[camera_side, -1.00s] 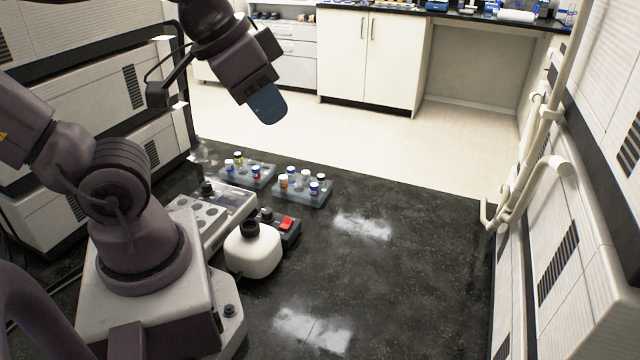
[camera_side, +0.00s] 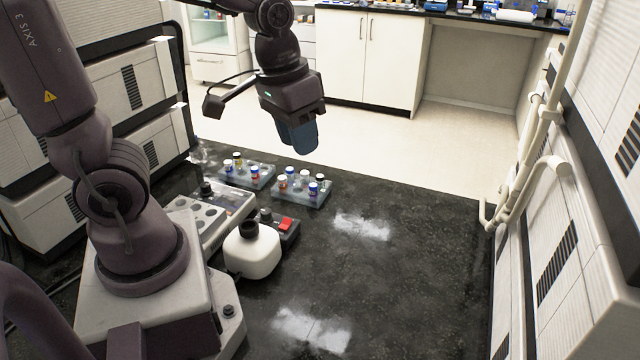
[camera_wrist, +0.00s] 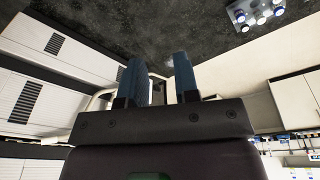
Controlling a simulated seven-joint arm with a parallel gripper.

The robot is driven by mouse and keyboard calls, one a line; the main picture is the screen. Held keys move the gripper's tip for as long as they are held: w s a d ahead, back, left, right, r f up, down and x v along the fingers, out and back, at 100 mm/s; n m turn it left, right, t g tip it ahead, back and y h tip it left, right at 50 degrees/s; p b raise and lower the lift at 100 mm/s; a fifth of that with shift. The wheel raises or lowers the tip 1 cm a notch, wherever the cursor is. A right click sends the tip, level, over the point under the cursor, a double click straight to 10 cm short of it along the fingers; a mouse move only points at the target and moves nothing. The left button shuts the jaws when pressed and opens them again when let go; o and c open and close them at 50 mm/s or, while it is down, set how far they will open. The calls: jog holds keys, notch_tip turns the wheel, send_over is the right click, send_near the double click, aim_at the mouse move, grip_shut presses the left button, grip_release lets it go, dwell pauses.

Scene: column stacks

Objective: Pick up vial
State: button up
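Several small capped vials stand in two clear racks on the dark bench. The right rack (camera_side: 301,197) holds vials with blue, white and orange-white caps, among them a blue-capped vial (camera_side: 314,188). The left rack (camera_side: 246,178) holds others, such as a white-capped vial (camera_side: 255,172). My gripper (camera_side: 299,145) hangs in the air above and behind the right rack, fingers pointing down. In the wrist view my gripper (camera_wrist: 159,75) has its two blue fingers apart with nothing between them. One rack (camera_wrist: 255,14) shows at the top right of the wrist view. Which vial is meant cannot be told.
A white bottle with a black cap (camera_side: 252,250) stands before the racks, beside a small device with a red switch (camera_side: 286,224).

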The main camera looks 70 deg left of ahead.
jog(key=w+a+f+n+g+y, duration=0.1)
jog(key=w+a+f+n, duration=0.35)
jog(key=a+f, duration=0.3)
jog(key=n+y, duration=0.4)
jog(key=n, duration=0.3)
send_near(320, 176)
jog(key=shift+t, duration=0.4)
jog(key=x, duration=0.9)
jog(key=shift+s+f, duration=0.2)
jog(key=shift+s, duration=0.1)
jog(key=shift+m, duration=0.25)
grip_shut()
